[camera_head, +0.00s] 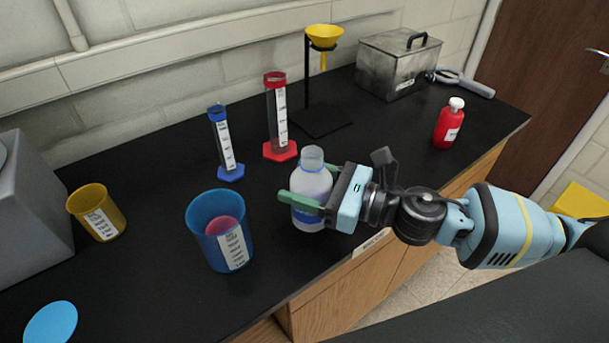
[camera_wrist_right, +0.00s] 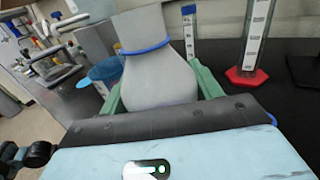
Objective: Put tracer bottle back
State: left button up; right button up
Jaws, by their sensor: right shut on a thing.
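A pale, translucent bottle (camera_head: 309,192) with an open neck stands upright near the counter's front edge. My right gripper (camera_head: 308,188) is shut on its body, with green fingers on both sides. In the right wrist view the bottle (camera_wrist_right: 160,78) shows between the fingers, with a blue ring at its neck. I cannot tell whether its base touches the counter. No readable label shows which bottle is the tracer bottle. A red bottle with a white cap (camera_head: 449,124) stands at the right end of the counter. My left gripper is not in view.
A blue beaker (camera_head: 207,243) with a pink thing inside stands left of the held bottle. Blue (camera_head: 226,143) and red (camera_head: 277,115) cylinders, a funnel stand (camera_head: 306,85) and a metal box (camera_head: 397,68) stand behind. A yellow beaker (camera_head: 97,211) is left. Black counter between is clear.

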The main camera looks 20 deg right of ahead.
jog(key=shift+w+d+f+b, duration=0.2)
jog(key=shift+w+d+f, duration=0.05)
jog(key=shift+w+f, duration=0.55)
jog(key=shift+w+d+f+b, duration=0.2)
jog(key=shift+w+d+f, duration=0.1)
jog(key=shift+w+f, duration=0.5)
jog(key=shift+w+d+f+b, duration=0.25)
jog(key=shift+w+f, duration=0.3)
jog(key=shift+w, duration=0.45)
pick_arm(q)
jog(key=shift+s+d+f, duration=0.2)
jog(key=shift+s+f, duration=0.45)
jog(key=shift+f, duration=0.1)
pick_arm(e)
jog(key=o, duration=1.2)
